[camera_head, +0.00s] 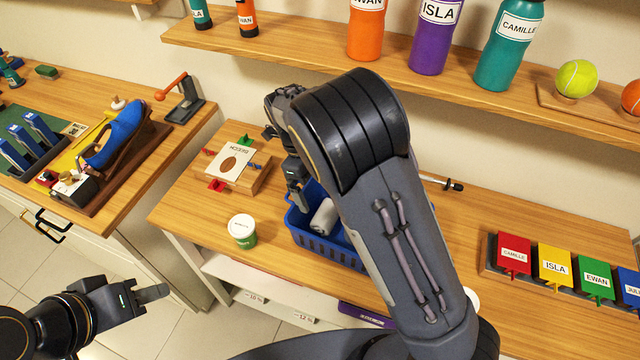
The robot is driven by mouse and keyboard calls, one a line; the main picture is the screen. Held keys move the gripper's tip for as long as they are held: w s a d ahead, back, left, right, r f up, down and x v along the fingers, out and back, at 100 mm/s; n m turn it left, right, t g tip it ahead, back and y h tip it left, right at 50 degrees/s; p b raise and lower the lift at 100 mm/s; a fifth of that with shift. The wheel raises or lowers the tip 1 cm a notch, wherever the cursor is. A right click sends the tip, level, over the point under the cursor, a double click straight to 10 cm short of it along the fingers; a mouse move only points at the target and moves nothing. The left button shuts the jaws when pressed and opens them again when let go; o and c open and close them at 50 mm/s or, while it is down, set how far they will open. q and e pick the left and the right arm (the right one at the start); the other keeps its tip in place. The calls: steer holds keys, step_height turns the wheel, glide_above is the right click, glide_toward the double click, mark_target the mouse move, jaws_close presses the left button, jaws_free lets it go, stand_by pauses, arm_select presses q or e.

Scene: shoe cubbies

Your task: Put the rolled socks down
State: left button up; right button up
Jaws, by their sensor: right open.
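The rolled socks (323,217) look like a whitish roll and lie inside the blue basket (307,242), which stands on the wooden bench. My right gripper (298,198) is open at the basket's left rim, beside the roll, and points down. My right arm crosses in front of the basket and hides its right part, and partly the roll. My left gripper (152,293) is at the lower left, over the floor and away from the bench. Its fingers are seen edge-on, so I cannot tell whether they are open.
A white and green tub (242,231) stands left of the basket. A wooden block with a card (231,168) lies behind it. Coloured name tags (555,265) stand at the right. A shelf with bottles (440,36) hangs above. The left bench holds a blue shoe (115,135).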

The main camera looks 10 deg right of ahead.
steer(key=shift+r, duration=0.2)
steer(key=s+d+r+n+t+y, duration=0.2)
steer(key=s+d+r+n+y, duration=0.55)
steer(key=s+r+n, duration=0.35)
steer(key=s+d+n+t+h, duration=0.1)
steer(key=s+n+t, duration=0.4)
steer(key=s+n, duration=0.8)
steer(key=shift+d+r+n+t, duration=0.15)
steer(key=shift+d+n+t, duration=0.2)
steer(key=shift+d, duration=0.35)
